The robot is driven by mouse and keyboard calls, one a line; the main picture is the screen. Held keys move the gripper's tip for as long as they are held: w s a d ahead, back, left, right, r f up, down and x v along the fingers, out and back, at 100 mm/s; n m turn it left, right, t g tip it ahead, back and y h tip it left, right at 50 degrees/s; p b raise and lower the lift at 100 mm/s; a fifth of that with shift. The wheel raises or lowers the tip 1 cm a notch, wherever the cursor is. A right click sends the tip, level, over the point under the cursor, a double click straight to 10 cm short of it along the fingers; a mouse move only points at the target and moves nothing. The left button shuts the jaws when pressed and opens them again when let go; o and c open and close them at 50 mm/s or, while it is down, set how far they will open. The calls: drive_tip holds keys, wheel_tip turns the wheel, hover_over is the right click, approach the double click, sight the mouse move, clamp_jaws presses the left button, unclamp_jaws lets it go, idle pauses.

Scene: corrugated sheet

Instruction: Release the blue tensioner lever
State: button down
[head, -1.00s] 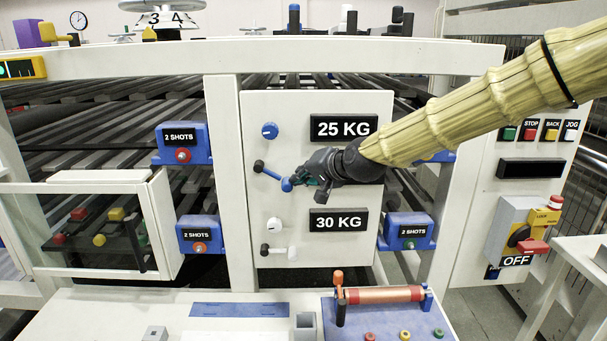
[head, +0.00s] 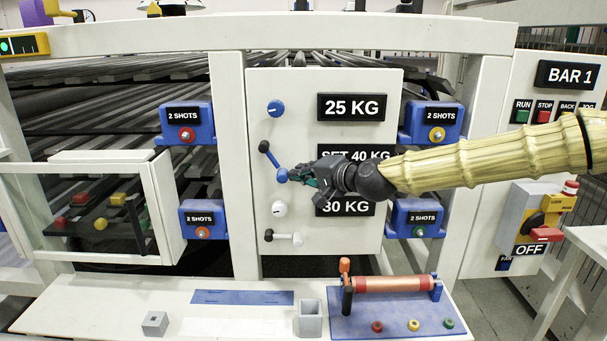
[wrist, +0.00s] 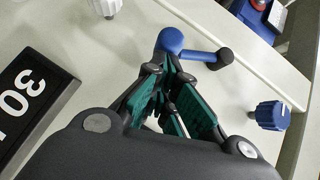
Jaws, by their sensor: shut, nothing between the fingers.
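The blue tensioner lever (head: 273,161) is on the white panel (head: 300,90), left of the weight labels. It slopes down to the right from a black pivot to a blue ball end. In the wrist view, the lever (wrist: 197,54) shows its blue ball just beyond my fingertips and its black pivot further right. My gripper (head: 290,174) reaches in from the right, with its fingertips against or very close to the ball. In the wrist view, my gripper (wrist: 165,72) is shut with nothing between the fingers. Contact with the ball is not certain.
A blue dial (head: 275,108) sits above the lever, and a white dial (head: 279,209) and white lever (head: 285,238) below. The 25 KG label (head: 352,107) is clear; my arm partly covers the SET 40 KG label (head: 340,154). Blue 2 SHOTS boxes (head: 186,124) flank the panel.

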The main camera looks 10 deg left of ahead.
drive_tip(key=shift+a+f, duration=0.1)
drive_tip(key=shift+f, duration=0.2)
idle(0.4)
drive_tip(key=w+d+v, duration=0.2)
drive_tip(key=v, duration=1.1)
drive_tip(key=shift+w, duration=0.25)
drive_tip(key=shift+a+f, duration=0.1)
